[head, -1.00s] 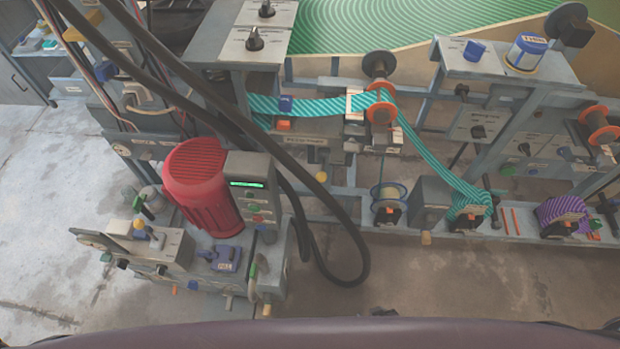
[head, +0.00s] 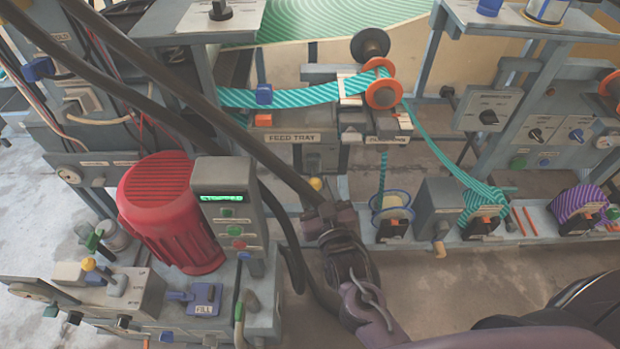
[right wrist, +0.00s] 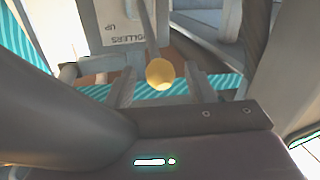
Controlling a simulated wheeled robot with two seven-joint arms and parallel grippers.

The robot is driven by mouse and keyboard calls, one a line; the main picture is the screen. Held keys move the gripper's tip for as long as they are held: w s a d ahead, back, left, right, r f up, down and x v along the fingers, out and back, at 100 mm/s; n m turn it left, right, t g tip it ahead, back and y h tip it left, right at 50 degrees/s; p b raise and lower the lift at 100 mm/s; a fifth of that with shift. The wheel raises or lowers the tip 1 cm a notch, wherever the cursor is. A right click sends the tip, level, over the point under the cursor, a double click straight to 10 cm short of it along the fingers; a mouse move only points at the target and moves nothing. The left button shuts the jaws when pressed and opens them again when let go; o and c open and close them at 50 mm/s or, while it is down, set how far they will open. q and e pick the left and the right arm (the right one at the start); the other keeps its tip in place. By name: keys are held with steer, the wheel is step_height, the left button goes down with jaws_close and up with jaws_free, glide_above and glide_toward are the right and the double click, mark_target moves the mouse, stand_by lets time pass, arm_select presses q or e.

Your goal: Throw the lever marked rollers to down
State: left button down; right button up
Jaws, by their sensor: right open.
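The rollers lever shows in the right wrist view as a grey rod ending in a yellow ball knob (right wrist: 160,74). It stands in front of a white plate (right wrist: 122,27) that reads ROLLERS and UP, upside down in that view. In the head view the yellow knob (head: 316,184) is below the FEED TRAY sign. My right gripper (head: 319,201) is just below the knob there. In the right wrist view my right gripper (right wrist: 161,86) is open, its two fingers spread to either side of the knob, with gaps visible. My left gripper is not in view.
A red motor (head: 170,208) and a control box with a green display (head: 222,197) stand to the left. Thick black hoses run close beside my right arm. A teal striped web (head: 310,95) passes above. Spools and a grey box (head: 440,207) stand on the right.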

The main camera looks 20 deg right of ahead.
mark_target(314, 174)
steer(key=shift+w, duration=1.9)
steer(key=shift+f, duration=0.1)
jaws_close()
